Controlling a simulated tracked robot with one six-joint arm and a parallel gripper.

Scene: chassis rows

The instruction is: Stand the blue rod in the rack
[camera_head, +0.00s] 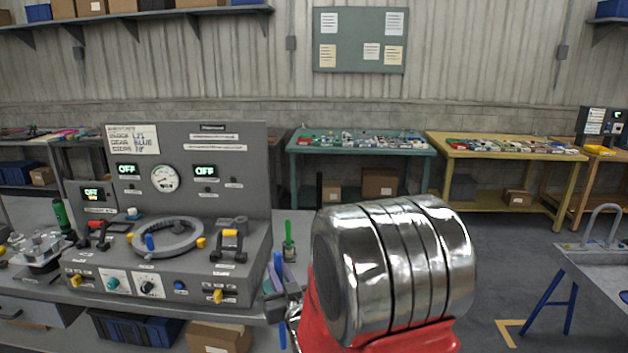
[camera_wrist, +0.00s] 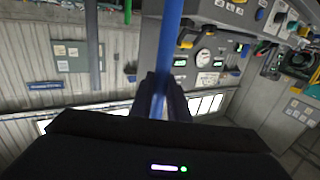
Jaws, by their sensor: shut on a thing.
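The blue rod (camera_wrist: 171,35) is held between the fingers of my gripper (camera_wrist: 158,90) in the wrist view. In the head view the rod (camera_head: 278,263) stands close to upright, with its lower end showing below my gripper (camera_head: 286,303) in front of the bench edge. My gripper is shut on it and partly hidden by my arm. The rack itself is not clearly made out; my gripper and arm cover that area.
A grey console (camera_head: 190,185) with a ring, gauge, levers and displays stands on the bench at left. A cardboard box (camera_head: 218,337) and a blue crate (camera_head: 130,328) are under the bench. A green table (camera_head: 360,145) and a yellow table (camera_head: 500,147) stand behind, with open floor between.

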